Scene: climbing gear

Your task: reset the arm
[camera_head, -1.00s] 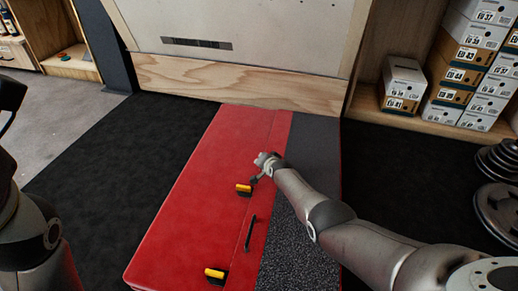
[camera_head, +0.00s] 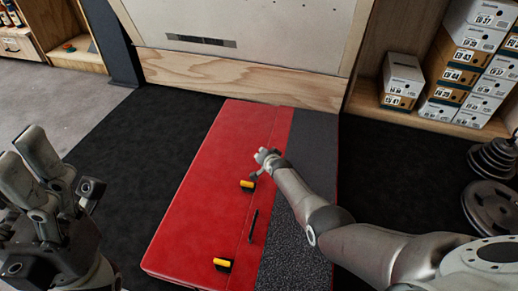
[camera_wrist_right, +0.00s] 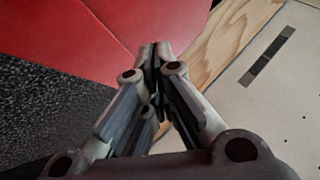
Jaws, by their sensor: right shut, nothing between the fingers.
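My right arm reaches over the red and dark grey pad from the right of the head view. Its gripper (camera_head: 262,163) is small there, above the pad. In the right wrist view the fingers of the right gripper (camera_wrist_right: 156,52) meet at the tips, with nothing between them. My left gripper (camera_head: 28,160) is at the left edge of the head view, fingers pointing up, over the dark floor. Its fingers overlap in the picture, so I cannot tell how far apart they are. I see nothing held in it.
The red pad (camera_head: 195,205) lies on black matting, with two yellow-and-black pieces (camera_head: 247,186) (camera_head: 222,264) and a black strap (camera_head: 253,225) on it. A pale wall panel (camera_head: 240,30) stands behind. Shoe boxes (camera_head: 468,70) and weight plates (camera_head: 492,205) are at the right.

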